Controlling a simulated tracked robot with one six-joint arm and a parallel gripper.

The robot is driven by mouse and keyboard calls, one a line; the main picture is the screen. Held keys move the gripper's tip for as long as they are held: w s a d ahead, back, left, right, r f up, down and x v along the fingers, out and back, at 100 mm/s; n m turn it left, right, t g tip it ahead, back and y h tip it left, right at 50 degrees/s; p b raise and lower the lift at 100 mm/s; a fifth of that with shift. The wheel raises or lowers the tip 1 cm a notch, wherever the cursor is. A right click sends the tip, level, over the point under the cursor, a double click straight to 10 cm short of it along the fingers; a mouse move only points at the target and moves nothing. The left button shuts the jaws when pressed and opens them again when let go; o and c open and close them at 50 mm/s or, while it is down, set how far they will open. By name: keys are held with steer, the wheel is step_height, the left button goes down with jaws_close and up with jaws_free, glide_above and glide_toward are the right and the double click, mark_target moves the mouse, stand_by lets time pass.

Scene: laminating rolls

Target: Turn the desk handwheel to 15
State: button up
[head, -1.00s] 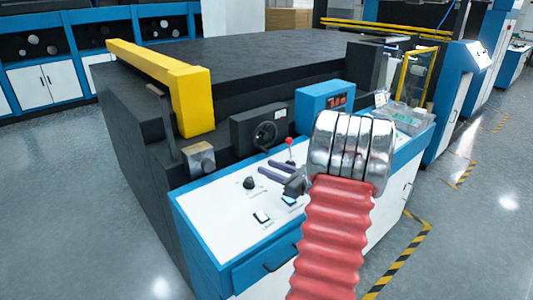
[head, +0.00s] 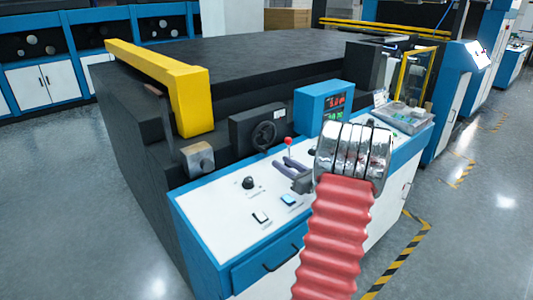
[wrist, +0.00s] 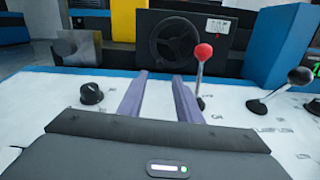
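The handwheel (head: 264,134) is a dark spoked wheel on the front of a black housing behind the white control desk. In the wrist view the handwheel (wrist: 174,40) is upright, beyond the fingertips and slightly right of centre. A small white label (wrist: 217,26) sits to its upper right; its marks are too small to read. My gripper (head: 280,171) is above the desk, in front of and to the right of the wheel in the head view. In the wrist view my gripper (wrist: 160,82) has its two purple-grey fingers apart with nothing between them. It is not touching the wheel.
A red-knobbed lever (wrist: 203,54) stands close beside the right finger. A black-knobbed lever (wrist: 299,77) stands farther right. A black dial (wrist: 92,94) is at left. A blue display box (head: 324,106) and a yellow guard (head: 190,95) flank the wheel housing.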

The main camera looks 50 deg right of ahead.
mark_target(266, 152)
steer(key=x, duration=1)
steer(key=shift+w, duration=0.15)
steer(key=shift+c, duration=0.3)
